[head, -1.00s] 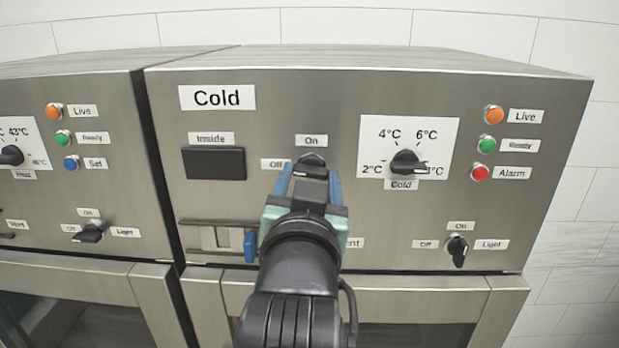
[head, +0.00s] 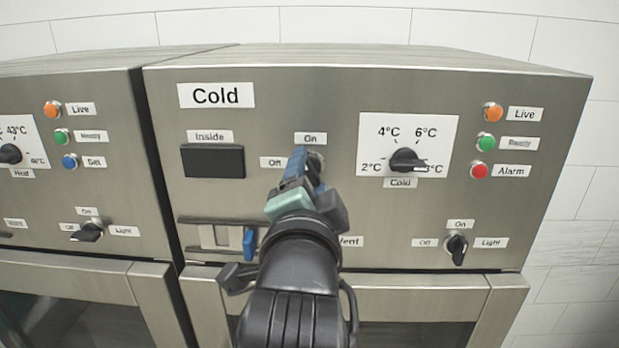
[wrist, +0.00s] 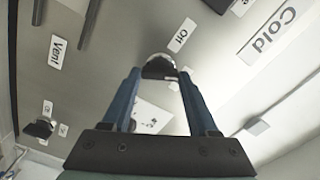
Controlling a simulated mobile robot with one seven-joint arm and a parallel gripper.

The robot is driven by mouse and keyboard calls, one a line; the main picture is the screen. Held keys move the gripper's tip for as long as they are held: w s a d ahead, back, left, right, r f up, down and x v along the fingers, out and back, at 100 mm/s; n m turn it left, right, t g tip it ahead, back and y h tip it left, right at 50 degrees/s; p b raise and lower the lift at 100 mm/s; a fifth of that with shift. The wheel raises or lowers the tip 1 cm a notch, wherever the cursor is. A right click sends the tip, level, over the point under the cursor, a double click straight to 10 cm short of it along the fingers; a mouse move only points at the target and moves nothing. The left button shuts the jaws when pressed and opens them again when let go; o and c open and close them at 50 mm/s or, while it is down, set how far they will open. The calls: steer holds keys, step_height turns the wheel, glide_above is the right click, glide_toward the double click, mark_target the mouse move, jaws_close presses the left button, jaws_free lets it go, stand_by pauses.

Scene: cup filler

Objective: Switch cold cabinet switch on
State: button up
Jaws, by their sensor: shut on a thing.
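The cold cabinet panel (head: 270,110) carries a switch between an "On" label (head: 311,139) above and an "Off" label (head: 271,162) at its left. My gripper (head: 306,160) is at this switch, its blue fingers rolled to a slant. In the wrist view, the black switch knob (wrist: 158,67) with a silver collar sits between the two fingertips, and the gripper is shut on it. The "Off" label (wrist: 181,35) shows beside it. In the head view the fingers hide most of the knob, so its exact pointing direction cannot be told.
To the right are a temperature dial (head: 407,160), a light switch (head: 457,247) and indicator lamps (head: 487,143). A blue slider (head: 249,244) sits at lower left of the switch, close to my wrist. Another cabinet (head: 85,200) stands at the left.

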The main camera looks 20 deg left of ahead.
steer(key=m, duration=0.5)
steer(key=shift+b, duration=0.35)
steer(key=shift+m, duration=0.4)
steer(key=o, duration=1.4)
steer(key=shift+f, duration=0.1)
